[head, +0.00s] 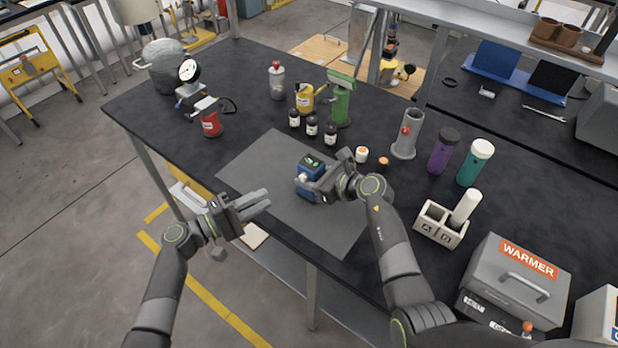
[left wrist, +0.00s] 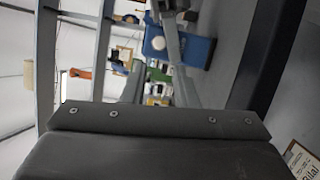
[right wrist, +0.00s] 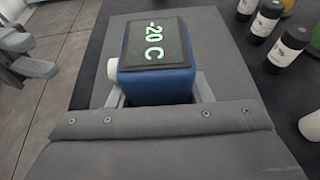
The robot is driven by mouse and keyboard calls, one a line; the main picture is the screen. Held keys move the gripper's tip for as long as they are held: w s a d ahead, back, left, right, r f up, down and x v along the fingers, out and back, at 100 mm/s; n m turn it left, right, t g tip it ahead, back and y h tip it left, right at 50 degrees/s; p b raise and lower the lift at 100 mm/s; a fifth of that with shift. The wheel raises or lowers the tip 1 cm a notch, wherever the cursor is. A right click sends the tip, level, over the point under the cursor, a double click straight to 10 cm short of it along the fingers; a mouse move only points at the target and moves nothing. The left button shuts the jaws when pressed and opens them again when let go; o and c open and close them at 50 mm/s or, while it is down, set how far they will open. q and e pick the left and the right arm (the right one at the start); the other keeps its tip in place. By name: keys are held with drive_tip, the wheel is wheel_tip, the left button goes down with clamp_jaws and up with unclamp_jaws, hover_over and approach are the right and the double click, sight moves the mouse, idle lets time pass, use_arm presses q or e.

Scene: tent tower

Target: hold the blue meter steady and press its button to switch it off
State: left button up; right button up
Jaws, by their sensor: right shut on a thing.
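The blue meter (head: 310,164) stands upright on the grey mat (head: 262,160). Its dark top screen is lit and reads "-20 C" in green in the right wrist view (right wrist: 155,42). A white round button (right wrist: 113,72) sticks out of its left side; it also shows in the head view (head: 302,178). My right gripper (head: 318,186) is shut on the meter's body, a finger on each side. My left gripper (head: 258,204) is open and empty, left of the meter over the mat's near-left edge, apart from the button.
Several dark bottles (head: 312,126) stand behind the meter, with a small white jar (head: 361,154) to its right. A grey cylinder (head: 407,135), a two-slot holder (head: 440,224) and the warmer box (head: 515,280) are further right. The mat between left gripper and meter is clear.

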use_arm(q)
drive_tip(key=shift+s+n, duration=0.2)
drive_tip(key=shift+n, duration=0.2)
drive_tip(key=c, duration=0.5)
drive_tip(key=n, duration=0.2)
drive_tip(key=s+n+y, duration=0.1)
drive_tip(key=shift+s+d+n, duration=0.2)
drive_tip(key=shift+n, duration=0.2)
drive_tip(key=s+r+n+t+y, duration=0.1)
drive_tip(key=n, duration=0.4)
drive_tip(key=s+a+n+y, duration=0.1)
drive_tip(key=s+n, duration=0.1)
drive_tip(key=n, duration=0.3)
drive_tip(key=s+r+n+t+y, duration=0.1)
drive_tip(key=n, duration=0.4)
drive_tip(key=shift+s+a+r+t, duration=0.25)
drive_tip(key=shift+s+r+t, duration=0.05)
